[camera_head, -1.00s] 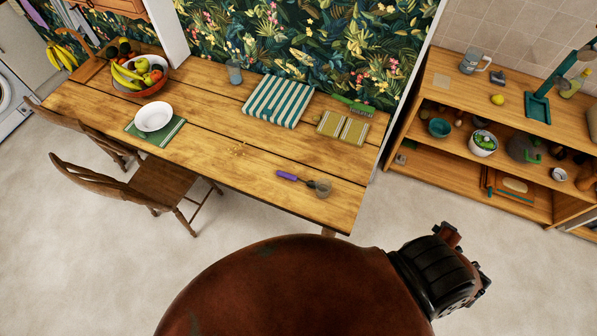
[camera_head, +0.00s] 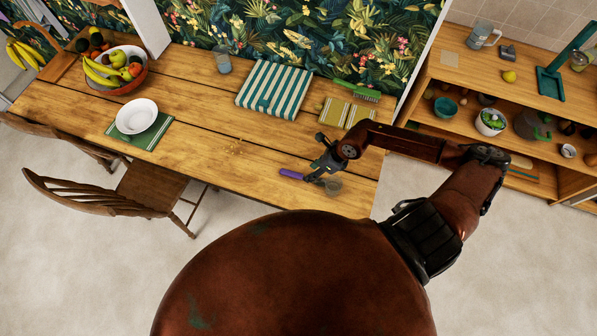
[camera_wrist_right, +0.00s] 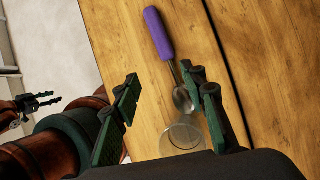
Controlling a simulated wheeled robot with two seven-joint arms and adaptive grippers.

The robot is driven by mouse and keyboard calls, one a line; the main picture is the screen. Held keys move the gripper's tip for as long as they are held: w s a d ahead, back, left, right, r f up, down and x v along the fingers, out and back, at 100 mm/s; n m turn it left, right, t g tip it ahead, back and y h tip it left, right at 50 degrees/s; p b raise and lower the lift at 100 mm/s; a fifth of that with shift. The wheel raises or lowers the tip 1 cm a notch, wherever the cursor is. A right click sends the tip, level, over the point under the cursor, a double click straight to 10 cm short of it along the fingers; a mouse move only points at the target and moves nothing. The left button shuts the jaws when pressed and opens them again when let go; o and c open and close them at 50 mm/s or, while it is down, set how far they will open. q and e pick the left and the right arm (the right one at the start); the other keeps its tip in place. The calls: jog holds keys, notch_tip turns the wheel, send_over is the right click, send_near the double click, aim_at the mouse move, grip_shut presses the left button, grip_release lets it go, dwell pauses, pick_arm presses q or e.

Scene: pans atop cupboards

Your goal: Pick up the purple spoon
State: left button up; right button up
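The purple spoon (camera_head: 290,173) lies on the wooden table (camera_head: 200,120) near its front edge. The right wrist view shows its purple handle (camera_wrist_right: 158,33) and metal bowl, the bowl partly hidden by a finger. My right gripper (camera_head: 322,168) is above the table beside the spoon's handle and bowl. In the right wrist view its fingers (camera_wrist_right: 162,84) are apart with nothing held between them. My left gripper (camera_wrist_right: 42,102) shows small at the left of the right wrist view, its fingers apart and empty; it is not in the head view.
A clear glass (camera_wrist_right: 183,137) stands close to the spoon's bowl. A yellow striped cloth (camera_head: 345,113), a green brush (camera_head: 356,90) and a striped green-white cloth (camera_head: 274,88) lie farther back. A white bowl (camera_head: 137,115) and a fruit bowl (camera_head: 130,86) are left. A chair (camera_head: 150,190) stands at the front.

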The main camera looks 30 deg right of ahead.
aim_at(303, 176)
jog(key=shift+w+a+f+n+h, duration=0.15)
jog(key=shift+f+n+h, duration=0.1)
jog(key=shift+f+n, duration=0.35)
jog(key=shift+w+a+f+n+h, duration=0.1)
jog(key=shift+f+n+h, duration=0.25)
jog(key=shift+f, duration=0.3)
jog(key=x, duration=0.4)
jog(key=shift+w+f, duration=0.15)
jog(key=shift+w, duration=0.3)
jog(key=shift+f, duration=0.25)
pick_arm(q)
jog(key=shift+s, duration=0.1)
pick_arm(e)
jog(key=shift+w+f, duration=0.1)
jog(key=shift+c, duration=0.7)
grip_shut()
